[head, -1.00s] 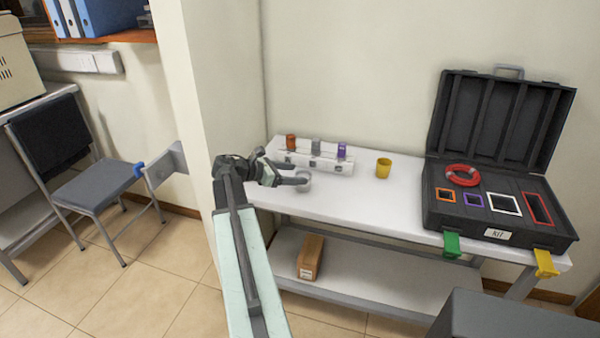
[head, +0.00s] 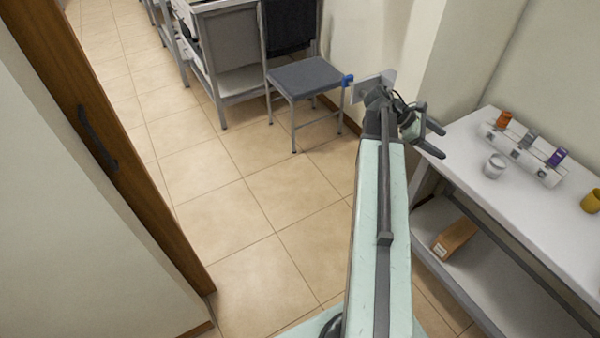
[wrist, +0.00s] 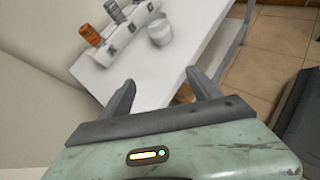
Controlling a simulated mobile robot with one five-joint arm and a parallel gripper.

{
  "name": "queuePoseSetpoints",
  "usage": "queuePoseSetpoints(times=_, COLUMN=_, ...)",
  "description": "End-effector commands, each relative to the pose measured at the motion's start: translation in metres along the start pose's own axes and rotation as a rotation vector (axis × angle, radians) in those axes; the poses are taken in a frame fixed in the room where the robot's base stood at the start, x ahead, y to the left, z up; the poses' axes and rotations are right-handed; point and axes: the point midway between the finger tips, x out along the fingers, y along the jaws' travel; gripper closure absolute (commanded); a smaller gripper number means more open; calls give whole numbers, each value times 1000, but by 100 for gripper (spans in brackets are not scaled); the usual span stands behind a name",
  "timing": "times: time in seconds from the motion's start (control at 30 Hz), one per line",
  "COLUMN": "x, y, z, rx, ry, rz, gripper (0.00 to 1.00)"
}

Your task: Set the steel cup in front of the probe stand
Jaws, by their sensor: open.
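The steel cup (head: 494,166), pale grey and open at the top, stands upright on the white table, just in front of the left part of a white rack (head: 522,157). The rack holds an orange, a grey and a purple piece; it looks like the probe stand. The cup also shows in the wrist view (wrist: 159,31), beyond the fingertips. My gripper (head: 440,142) is open and empty, left of the cup and apart from it, by the table's left end. In the wrist view its two fingers (wrist: 160,80) are spread, with only table between them.
A yellow cup (head: 591,200) stands right of the rack. A cardboard box (head: 455,238) lies on the lower shelf. Tiled floor (head: 240,210) is open at left.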

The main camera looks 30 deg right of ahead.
Motion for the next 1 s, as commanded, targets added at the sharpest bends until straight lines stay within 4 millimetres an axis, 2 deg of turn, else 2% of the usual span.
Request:
queuePoseSetpoints(times=0.03, x=-36, y=-7, z=-40, rx=73, ry=96, rz=32, gripper=28)
queuePoseSetpoints(times=0.07, x=-58, y=-13, z=-66, rx=128, ry=164, rz=40, gripper=28)
queuePoseSetpoints(times=0.1, x=-89, y=-23, z=-101, rx=202, ry=259, rz=39, gripper=28)
queuePoseSetpoints(times=0.17, x=-136, y=-43, z=-150, rx=304, ry=397, rz=14, gripper=28)
queuePoseSetpoints(times=0.2, x=-169, y=-60, z=-180, rx=365, ry=483, rz=-17, gripper=28)
queuePoseSetpoints(times=0.27, x=-217, y=-90, z=-220, rx=446, ry=604, rz=-86, gripper=28)
queuePoseSetpoints(times=0.3, x=-248, y=-114, z=-244, rx=491, ry=674, rz=-144, gripper=28)
queuePoseSetpoints(times=0.4, x=-315, y=-172, z=-288, rx=575, ry=800, rz=-304, gripper=28)
queuePoseSetpoints(times=0.5, x=-362, y=-220, z=-312, rx=624, ry=862, rz=-446, gripper=28)
queuePoseSetpoints(times=0.6, x=-386, y=-248, z=-323, rx=648, ry=883, rz=-534, gripper=28)
queuePoseSetpoints(times=0.67, x=-392, y=-254, z=-325, rx=655, ry=887, rz=-560, gripper=28)
queuePoseSetpoints(times=1.0, x=-393, y=-255, z=-326, rx=660, ry=887, rz=-568, gripper=28)
